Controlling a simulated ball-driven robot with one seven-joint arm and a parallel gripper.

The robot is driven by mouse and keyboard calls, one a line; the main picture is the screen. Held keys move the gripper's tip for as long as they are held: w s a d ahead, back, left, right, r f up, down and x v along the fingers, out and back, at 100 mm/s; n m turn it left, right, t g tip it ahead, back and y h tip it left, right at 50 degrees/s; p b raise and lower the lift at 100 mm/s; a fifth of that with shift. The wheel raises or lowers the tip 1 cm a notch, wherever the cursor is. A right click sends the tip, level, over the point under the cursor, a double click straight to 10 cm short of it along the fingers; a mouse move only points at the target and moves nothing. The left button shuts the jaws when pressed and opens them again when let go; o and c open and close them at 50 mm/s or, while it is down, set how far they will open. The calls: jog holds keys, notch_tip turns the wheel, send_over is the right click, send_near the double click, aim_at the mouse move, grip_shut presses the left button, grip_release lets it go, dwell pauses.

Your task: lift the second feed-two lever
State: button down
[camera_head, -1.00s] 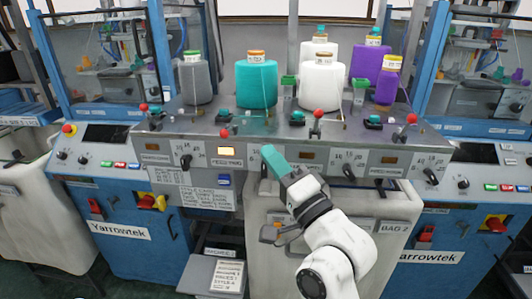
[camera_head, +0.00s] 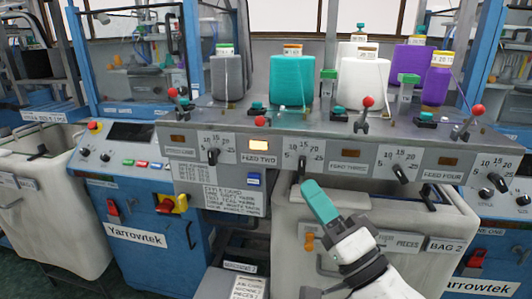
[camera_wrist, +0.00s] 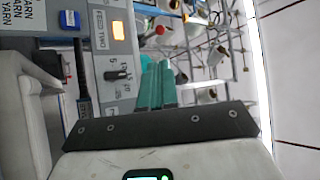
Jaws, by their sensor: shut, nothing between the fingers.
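The feed-two lever (camera_head: 261,121) is a red-knobbed lever on the sloped console, above the lit display and the FEED TWO label (camera_head: 259,159). It sits low, its knob near the console's front edge, while the other levers stand up. My gripper (camera_head: 312,190), with teal fingers, is shut and empty. In the head view it is below and to the right of the feed-two lever, in front of the panel, apart from the lever. In the wrist view the closed teal fingers (camera_wrist: 157,85) point toward the console, near the FEED TWO dial (camera_wrist: 118,75). A red knob (camera_wrist: 160,30) shows beyond them.
Other red-knobbed levers stand at feed one (camera_head: 172,92), feed three (camera_head: 368,101) and feed four (camera_head: 478,108). Yarn cones, such as the teal one (camera_head: 292,80), stand behind. Dials stick out of the front panel. A pale bin (camera_head: 290,225) stands below the console.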

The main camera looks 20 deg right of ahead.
jog(key=shift+s+a+f, duration=0.1)
jog(key=shift+f, duration=0.05)
jog(key=p, duration=0.4)
send_near(263, 125)
jog(key=x, duration=0.5)
jog(key=shift+x, duration=0.9)
